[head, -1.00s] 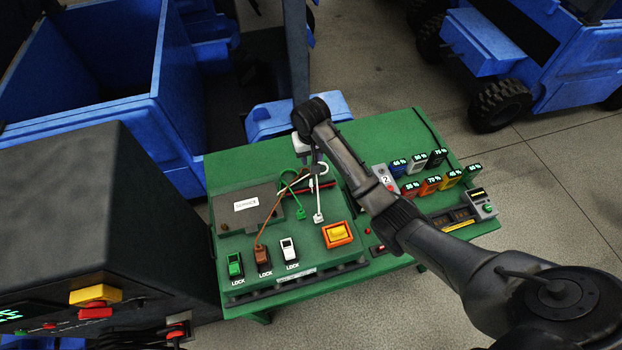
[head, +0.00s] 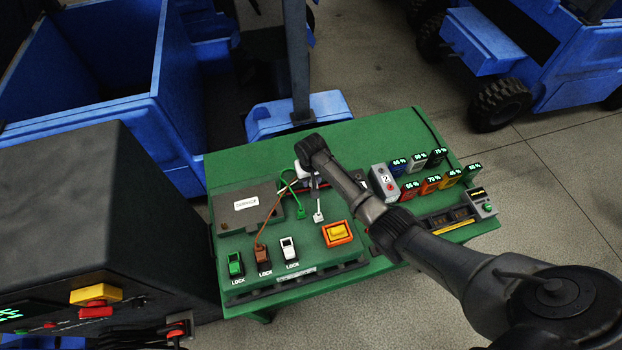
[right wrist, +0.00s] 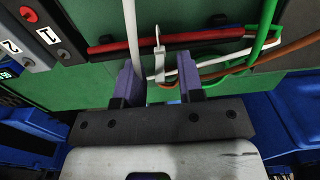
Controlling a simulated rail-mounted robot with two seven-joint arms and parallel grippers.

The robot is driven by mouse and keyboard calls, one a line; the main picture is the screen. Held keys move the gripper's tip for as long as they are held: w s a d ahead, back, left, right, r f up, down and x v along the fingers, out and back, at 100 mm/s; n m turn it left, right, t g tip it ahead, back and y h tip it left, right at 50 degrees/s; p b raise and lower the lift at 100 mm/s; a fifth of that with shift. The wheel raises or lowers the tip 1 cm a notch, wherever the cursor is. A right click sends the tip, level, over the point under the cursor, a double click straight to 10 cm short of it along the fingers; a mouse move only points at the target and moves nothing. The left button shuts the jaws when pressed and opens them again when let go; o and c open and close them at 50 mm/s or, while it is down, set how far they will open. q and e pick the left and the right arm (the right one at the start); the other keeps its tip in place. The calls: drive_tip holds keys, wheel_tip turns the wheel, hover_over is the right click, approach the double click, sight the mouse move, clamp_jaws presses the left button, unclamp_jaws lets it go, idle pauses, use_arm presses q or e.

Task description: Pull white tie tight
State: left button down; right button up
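The white tie (right wrist: 158,65) loops around a bundle of red and black cables (right wrist: 215,35) in the right wrist view. A slim white strap (right wrist: 132,25) runs up from beside the left finger. In the head view the white tie's tab (head: 318,217) lies on the green panel, and its upper part is hidden by my gripper. My right gripper (right wrist: 160,85) is open, its two purple fingers apart on either side of the white tie's head. Whether either finger touches the tie I cannot tell. My left gripper is not in view.
Green (head: 235,264), brown (head: 263,254) and white (head: 289,249) lock switches stand in front. A grey box (head: 383,182) and several coloured percent-marked blocks (head: 430,184) stand right.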

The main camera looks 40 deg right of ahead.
drive_tip(key=shift+f, duration=0.15)
drive_tip(key=shift+c, duration=0.7)
clamp_jaws()
wheel_tip(320, 180, up, 3)
drive_tip(key=p, duration=0.3)
drive_tip(key=shift+f+p, duration=0.1)
drive_tip(key=shift+p, duration=0.2)
drive_tip(key=shift+f, duration=0.15)
drive_tip(key=shift+o, duration=0.7)
unclamp_jaws()
